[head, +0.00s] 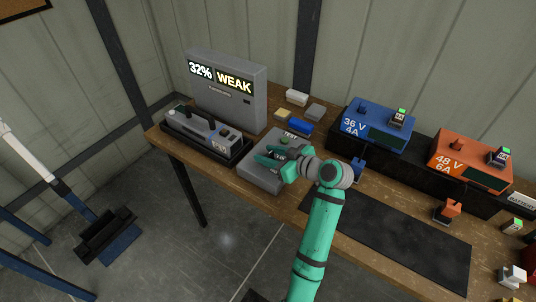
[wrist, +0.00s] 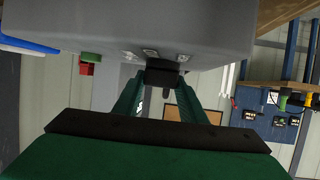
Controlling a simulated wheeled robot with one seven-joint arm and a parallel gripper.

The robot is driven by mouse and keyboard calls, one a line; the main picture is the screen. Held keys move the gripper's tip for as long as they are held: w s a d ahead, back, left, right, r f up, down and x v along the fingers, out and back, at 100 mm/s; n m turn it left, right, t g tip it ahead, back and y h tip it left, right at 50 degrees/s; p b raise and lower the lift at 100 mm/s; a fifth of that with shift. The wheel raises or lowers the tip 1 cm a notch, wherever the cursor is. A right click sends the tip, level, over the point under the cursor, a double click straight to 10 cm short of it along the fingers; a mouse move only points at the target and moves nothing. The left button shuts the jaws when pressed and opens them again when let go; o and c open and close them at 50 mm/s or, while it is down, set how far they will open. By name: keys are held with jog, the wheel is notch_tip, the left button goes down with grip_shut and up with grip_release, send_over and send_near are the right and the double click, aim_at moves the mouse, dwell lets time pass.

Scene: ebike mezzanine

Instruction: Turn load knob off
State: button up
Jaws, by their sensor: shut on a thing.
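The load tester is a grey box (head: 258,178) on the wooden bench, with a "TEST" label and a green button (head: 285,140) on its top. My gripper (head: 272,158) is over this box and hides the knob in the head view. In the wrist view my gripper (wrist: 162,88) is shut on the black load knob (wrist: 163,74), a finger on each side of it. The grey box (wrist: 190,25) fills the top of that view. Small labels (wrist: 151,52) sit around the knob, but their text and the knob's setting cannot be read.
A grey display unit (head: 238,104) reading "32% WEAK" stands behind, with a battery pack (head: 197,130) in a black tray in front. Blue (head: 375,128) and orange (head: 470,160) chargers stand to the right. A dark mat (head: 400,230) lies clear at the bench's front.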

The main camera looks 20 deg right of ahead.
jog(key=shift+n+g+y, duration=0.5)
jog(key=shift+n+y, duration=0.2)
jog(key=shift+n, duration=0.1)
jog(key=shift+a+f, duration=0.1)
jog(key=o, duration=1.1)
jog(key=shift+c, duration=0.2)
jog(key=shift+y, duration=0.3)
jog(key=v, duration=1.1)
jog(key=shift+w, duration=0.15)
